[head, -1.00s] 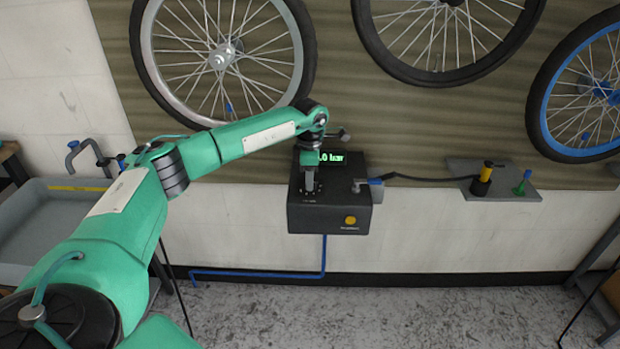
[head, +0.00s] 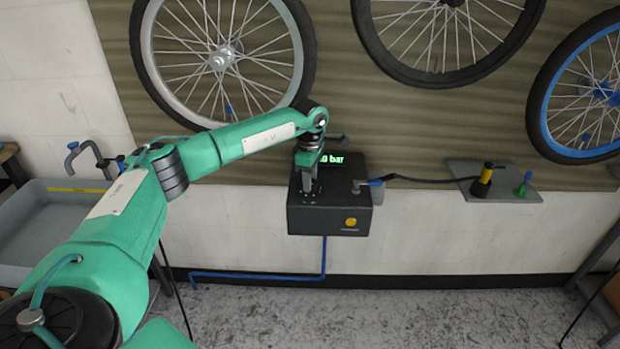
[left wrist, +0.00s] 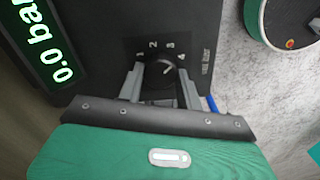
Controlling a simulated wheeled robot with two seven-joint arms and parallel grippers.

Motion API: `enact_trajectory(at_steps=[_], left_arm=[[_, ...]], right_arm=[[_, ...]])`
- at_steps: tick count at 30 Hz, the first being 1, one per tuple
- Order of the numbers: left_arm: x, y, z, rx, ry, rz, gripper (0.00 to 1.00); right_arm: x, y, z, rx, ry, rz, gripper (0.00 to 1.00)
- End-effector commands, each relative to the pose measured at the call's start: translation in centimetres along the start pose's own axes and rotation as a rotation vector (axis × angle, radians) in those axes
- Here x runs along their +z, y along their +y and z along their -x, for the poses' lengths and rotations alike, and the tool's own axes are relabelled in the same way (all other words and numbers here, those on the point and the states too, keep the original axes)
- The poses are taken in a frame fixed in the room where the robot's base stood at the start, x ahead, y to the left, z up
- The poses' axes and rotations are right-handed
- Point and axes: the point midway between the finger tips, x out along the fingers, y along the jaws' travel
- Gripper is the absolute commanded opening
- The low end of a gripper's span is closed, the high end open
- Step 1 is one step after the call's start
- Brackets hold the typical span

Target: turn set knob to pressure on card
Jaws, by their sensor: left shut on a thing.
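The black pump box (head: 328,219) stands against the wall in the head view. Its round set knob (left wrist: 160,77) sits in a dial marked 1, 2, 3 and 4 in the left wrist view. A white mark on the knob points roughly toward 3 to 4. My left gripper (left wrist: 157,78) is shut on the knob, one finger on each side. In the head view the left gripper (head: 309,192) reaches down to the box top and hides the knob. The green display (left wrist: 40,40) reads 0.0 bar. I cannot make out a card. My right gripper is not in view.
A yellow button (head: 350,222) is on the box front. A lever valve (head: 367,184) and black hose (head: 430,179) lead right to a grey shelf (head: 510,187) with a yellow-black fitting. Bike wheels hang above.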

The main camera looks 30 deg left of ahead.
Motion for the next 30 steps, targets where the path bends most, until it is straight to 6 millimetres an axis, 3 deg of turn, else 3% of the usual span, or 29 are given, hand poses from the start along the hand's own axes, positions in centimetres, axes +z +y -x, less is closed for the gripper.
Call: enact_trajectory(at_steps=[1, 2, 5, 17, 20, 30], left_arm=[[-0.1, 0.1, 0.2, 0.005, -0.002, 0.002, 0.13], [-0.1, 0.1, 0.2, 0.005, -0.002, 0.002, 0.38], [-0.1, 0.1, 0.2, 0.004, -0.001, 0.002, 0.57], [0.0, 0.1, 0.8, 0.003, -0.001, 0.002, 0.57], [0.0, 0.1, 2.3, 0.005, -0.002, 0.001, 0.57], [0.0, 0.1, 9.9, 0.006, -0.002, 0.002, 0.57]], right_arm=[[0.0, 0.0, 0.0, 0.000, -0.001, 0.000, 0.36], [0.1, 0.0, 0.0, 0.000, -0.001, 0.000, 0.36], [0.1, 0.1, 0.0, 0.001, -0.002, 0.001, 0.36], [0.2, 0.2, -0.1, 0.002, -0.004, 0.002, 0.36], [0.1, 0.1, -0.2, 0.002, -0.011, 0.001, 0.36], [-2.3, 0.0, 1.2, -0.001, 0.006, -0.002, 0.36]])
